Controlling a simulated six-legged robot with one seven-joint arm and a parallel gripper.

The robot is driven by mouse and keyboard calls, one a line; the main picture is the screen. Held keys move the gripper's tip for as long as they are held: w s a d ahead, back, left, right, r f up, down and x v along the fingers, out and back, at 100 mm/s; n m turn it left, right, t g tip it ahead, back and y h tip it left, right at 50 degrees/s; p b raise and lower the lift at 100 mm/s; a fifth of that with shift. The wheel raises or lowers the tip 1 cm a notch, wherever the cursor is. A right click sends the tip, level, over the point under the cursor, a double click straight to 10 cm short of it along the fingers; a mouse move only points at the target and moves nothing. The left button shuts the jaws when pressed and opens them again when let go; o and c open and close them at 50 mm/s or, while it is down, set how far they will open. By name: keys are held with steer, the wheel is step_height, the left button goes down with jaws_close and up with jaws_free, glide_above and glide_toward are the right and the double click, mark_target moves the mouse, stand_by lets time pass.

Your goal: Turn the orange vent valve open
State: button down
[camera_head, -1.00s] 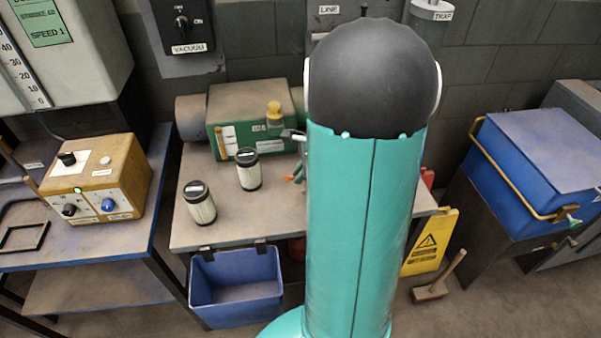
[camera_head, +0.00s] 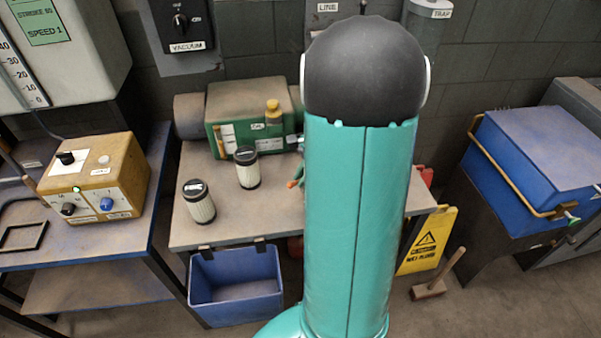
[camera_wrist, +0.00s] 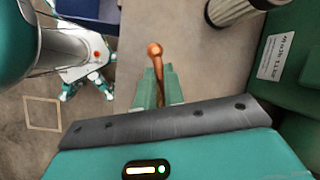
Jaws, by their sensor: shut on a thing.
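The orange vent valve handle (camera_wrist: 156,60) shows in the wrist view as a slim lever with a round knob at its end. My gripper (camera_wrist: 158,88) has its two green fingers on either side of the lever, shut on it, with the knob sticking out past the fingertips. In the head view only a small orange tip (camera_head: 292,184) shows beside my arm, above the bench. My arm hides the rest of the valve and most of the gripper there.
Two dark-capped filters (camera_head: 199,202) (camera_head: 247,168) stand on the bench (camera_head: 225,226) left of my arm. A green pump box (camera_head: 240,103) stands behind them. A blue bin (camera_head: 236,288) hangs in front. A yellow floor sign (camera_head: 425,243) is at the right.

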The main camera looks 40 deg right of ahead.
steer(key=shift+s+d+n+g+y, duration=0.1)
steer(key=shift+s+d+n+g, duration=0.55)
steer(key=shift+n, duration=1.6)
steer(key=shift+s+d+n+g+y, duration=0.15)
steer(key=shift+s+n+g, duration=0.9)
steer(key=shift+n, duration=1.25)
steer(key=shift+s+d+n+g+y, duration=0.1)
steer(key=shift+s+d+n+g, duration=0.4)
steer(key=shift+n+g, duration=1.2)
steer(key=shift+s+n+t, duration=0.1)
steer(key=shift+n+t, duration=0.5)
steer(key=shift+n, duration=0.05)
steer(key=c, duration=1.5)
jaws_free()
steer(key=v, duration=1.3)
steer(key=shift+r, duration=0.45)
